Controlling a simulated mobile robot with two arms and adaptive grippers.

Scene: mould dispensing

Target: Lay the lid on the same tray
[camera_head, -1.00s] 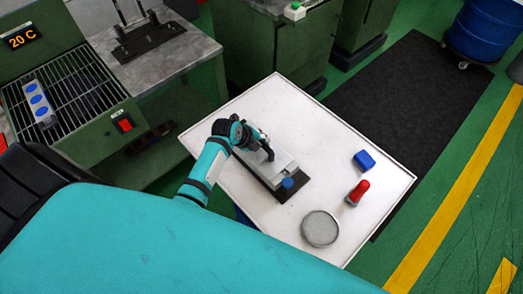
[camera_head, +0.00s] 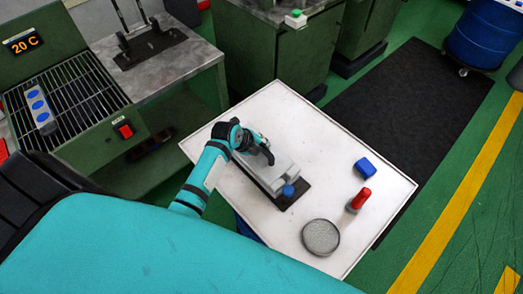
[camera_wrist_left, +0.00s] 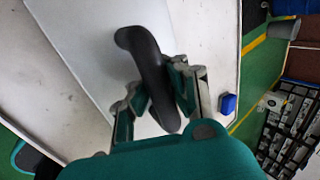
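The grey lid (camera_head: 281,158) lies over or just above a grey mould on a dark plate (camera_head: 299,196), on the white table (camera_head: 330,140). A blue knob (camera_head: 289,191) shows at its near end. My left gripper (camera_head: 262,147) is at the lid's dark curved handle. In the left wrist view, the handle (camera_wrist_left: 150,75) passes between the fingers of my left gripper (camera_wrist_left: 158,98), which look closed on it above the grey lid (camera_wrist_left: 85,35). I cannot tell if the lid touches the mould. My right gripper is out of view.
On the table's right are a blue block (camera_head: 365,167), a red-topped bottle (camera_head: 358,200) and a round grey dish (camera_head: 321,237). A grey bar with blue discs (camera_head: 40,106) lies on a grate at left. The table's far side is clear.

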